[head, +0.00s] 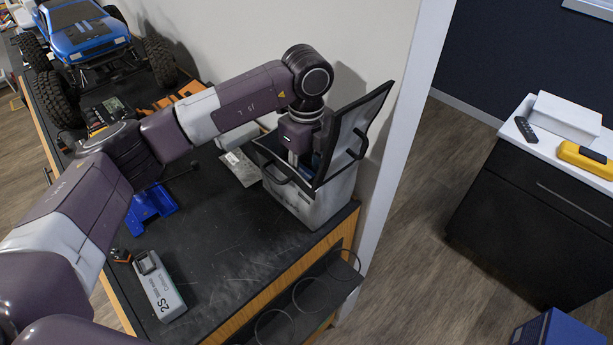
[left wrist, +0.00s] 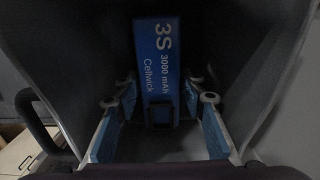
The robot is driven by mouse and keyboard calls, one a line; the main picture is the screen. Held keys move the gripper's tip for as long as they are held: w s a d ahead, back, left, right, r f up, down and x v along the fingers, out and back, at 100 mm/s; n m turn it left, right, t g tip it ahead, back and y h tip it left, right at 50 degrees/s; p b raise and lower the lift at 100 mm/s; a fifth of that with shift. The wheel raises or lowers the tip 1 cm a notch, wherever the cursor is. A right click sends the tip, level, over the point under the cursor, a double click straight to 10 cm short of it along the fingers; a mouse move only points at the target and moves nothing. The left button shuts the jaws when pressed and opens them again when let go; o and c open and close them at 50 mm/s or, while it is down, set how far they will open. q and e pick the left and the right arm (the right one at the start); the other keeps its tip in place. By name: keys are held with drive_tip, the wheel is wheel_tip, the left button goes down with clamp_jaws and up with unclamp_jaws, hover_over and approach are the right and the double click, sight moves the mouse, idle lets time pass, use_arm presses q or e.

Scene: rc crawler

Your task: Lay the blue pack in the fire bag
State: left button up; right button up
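The fire bag (head: 318,205) is a silver-grey box with a black rim and a raised black lid (head: 362,125), at the bench's right end. My left gripper (left wrist: 160,95) reaches down into it from above. In the left wrist view, the blue pack (left wrist: 160,58), marked 3S 3000 mAh Cellwick, lies inside the bag's dark walls (left wrist: 85,65). The blue-padded fingers stand on either side of the pack, with a visible gap on both sides, so the gripper is open. In the head view, the bag's rim and lid mostly hide the fingers and pack. My right gripper is not in view.
A white 2S pack (head: 160,288) lies at the bench's front. A blue stand (head: 155,207) is behind it under my arm, and a flat grey piece (head: 240,168) lies beside the bag. A blue crawler (head: 88,32) stands far left. The bench middle (head: 220,240) is clear.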

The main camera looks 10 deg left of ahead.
sight(307, 177)
use_arm(q)
drive_tip(key=shift+r, duration=0.2)
wheel_tip(307, 177, up, 12)
drive_tip(key=b, duration=0.3)
drive_tip(key=shift+b, duration=0.35)
drive_tip(key=shift+c, duration=0.2)
idle(0.8)
